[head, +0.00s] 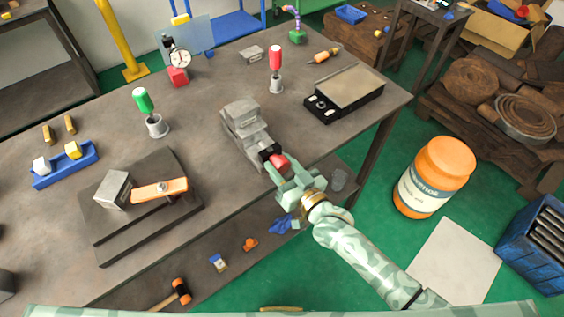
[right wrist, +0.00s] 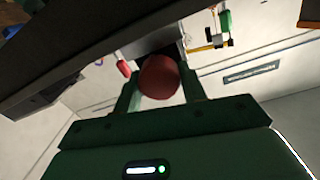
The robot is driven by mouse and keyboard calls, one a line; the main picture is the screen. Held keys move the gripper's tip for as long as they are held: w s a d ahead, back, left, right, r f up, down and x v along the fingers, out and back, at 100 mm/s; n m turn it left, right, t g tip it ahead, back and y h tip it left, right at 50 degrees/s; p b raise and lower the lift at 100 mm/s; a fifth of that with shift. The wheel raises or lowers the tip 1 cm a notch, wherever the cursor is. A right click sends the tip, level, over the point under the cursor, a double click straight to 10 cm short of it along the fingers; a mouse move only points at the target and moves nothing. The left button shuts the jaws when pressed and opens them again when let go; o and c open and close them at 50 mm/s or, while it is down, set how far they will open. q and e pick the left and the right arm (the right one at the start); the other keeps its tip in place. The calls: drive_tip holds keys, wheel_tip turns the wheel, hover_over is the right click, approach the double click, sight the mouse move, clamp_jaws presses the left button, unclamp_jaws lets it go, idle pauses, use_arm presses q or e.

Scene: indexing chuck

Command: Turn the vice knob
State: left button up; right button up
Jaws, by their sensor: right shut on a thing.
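A grey vice (head: 243,130) stands on the workbench near its front edge, in the middle of the head view. Its red knob (head: 278,161) sits on a black collar at the vice's front end. My right gripper (head: 284,170) is shut on the red knob, with its fingers at either side of it. In the right wrist view the round knob (right wrist: 160,77) lies between the two green fingers. Part of the knob is hidden by the gripper in the head view. My left gripper is not in view.
On the workbench (head: 215,100) stand a green-handled tool (head: 142,101), a red-handled tool (head: 275,58), a black tray (head: 344,95) and a dark plate with an orange bar (head: 160,190). A lower shelf holds a mallet (head: 181,291). An orange jar (head: 435,177) stands right of my right arm.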

drive_tip(key=o, duration=1)
drive_tip(key=p+v, duration=0.2)
drive_tip(key=v, duration=1.4)
drive_tip(key=shift+s+d, duration=0.1)
